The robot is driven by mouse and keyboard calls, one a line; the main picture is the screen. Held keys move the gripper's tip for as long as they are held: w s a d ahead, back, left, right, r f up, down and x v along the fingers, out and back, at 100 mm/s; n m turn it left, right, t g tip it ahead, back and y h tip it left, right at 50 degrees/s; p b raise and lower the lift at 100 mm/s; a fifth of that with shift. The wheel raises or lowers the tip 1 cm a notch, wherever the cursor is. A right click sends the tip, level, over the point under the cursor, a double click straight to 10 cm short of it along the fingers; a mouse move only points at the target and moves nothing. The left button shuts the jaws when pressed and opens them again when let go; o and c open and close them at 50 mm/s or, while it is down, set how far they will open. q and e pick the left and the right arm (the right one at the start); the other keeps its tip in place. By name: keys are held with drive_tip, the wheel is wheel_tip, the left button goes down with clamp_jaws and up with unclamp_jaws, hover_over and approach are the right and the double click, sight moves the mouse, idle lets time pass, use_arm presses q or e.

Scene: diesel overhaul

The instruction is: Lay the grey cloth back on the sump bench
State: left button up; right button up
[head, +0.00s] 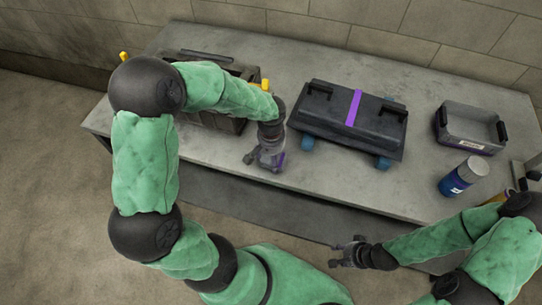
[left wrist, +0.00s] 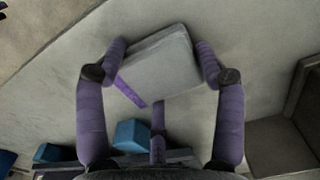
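The grey cloth (left wrist: 160,62) shows in the left wrist view as a flat, folded grey pad with a purple strip along one edge. It sits between the two purple fingers of my left gripper (left wrist: 160,58), which close on its opposite sides. In the head view my left gripper (head: 262,163) hangs over the front part of the bench (head: 330,184), between the dark crate and the black case. The cloth is mostly hidden there, and I cannot tell whether it touches the bench top. My right gripper (head: 347,251) is open and empty, in front of the bench.
A black case (head: 335,130) with a purple strap stands on blue blocks (head: 383,163). A dark open crate (head: 222,122) is behind my left arm. A grey bin (head: 470,130) and a blue can (head: 453,184) stand at the right. The bench front between case and can is bare.

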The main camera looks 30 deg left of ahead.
use_arm(q)
drive_tip(key=o, duration=0.4)
drive_tip(key=shift+r+p, duration=0.3)
drive_tip(key=shift+r, duration=0.2)
wheel_tip(320, 180, up, 11)
drive_tip(key=p, duration=0.3)
drive_tip(key=shift+r, duration=0.2)
